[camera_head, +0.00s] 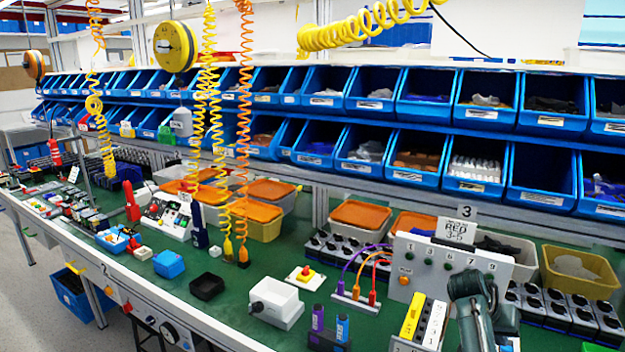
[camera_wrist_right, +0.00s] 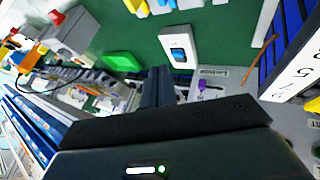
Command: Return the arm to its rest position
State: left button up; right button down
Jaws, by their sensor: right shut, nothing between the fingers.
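My right gripper (camera_wrist_right: 160,76) shows in the right wrist view with its dark fingers together and nothing between them. In the head view my dark grey right arm (camera_head: 474,296) stands at the lower right, over the front of the bench, in front of the white numbered panel (camera_head: 420,262). The wrist view shows a white box with a blue rocker switch (camera_wrist_right: 179,47) beyond the fingertips, apart from them. My left gripper is not in view.
The green bench top (camera_head: 235,292) is crowded. A white box (camera_head: 277,303), a yellow-and-white block (camera_head: 417,322) and a stand with coloured cables (camera_head: 357,296) lie left of my arm. Blue bins (camera_head: 412,148) line the back. Coiled cords (camera_head: 244,130) hang at centre-left.

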jog(key=s+a+f+n+t+y, duration=0.1)
jog(key=s+a+f, duration=0.15)
jog(key=s, duration=0.25)
jog(key=s+a+f+n, duration=0.2)
jog(key=s+f, duration=0.1)
jog(key=s, duration=0.1)
jog(key=s+a+f+n+t+y, duration=0.1)
jog(key=s+a+f, duration=0.1)
jog(key=s, duration=0.3)
jog(key=s+a+r+n+y, duration=0.3)
jog(key=s+a+n+y, duration=0.25)
jog(key=s+a, duration=1)
jog(key=w+a+f+t+y, duration=0.2)
jog(key=f+t, duration=0.4)
jog(key=f, duration=0.4)
jog(key=shift+w+a+f+n+t+y, duration=0.3)
jog(key=shift+w+a+f+n+y, duration=0.1)
jog(key=shift+w+a, duration=0.55)
jog(key=shift+w+d, duration=0.1)
jog(key=shift+d, duration=0.05)
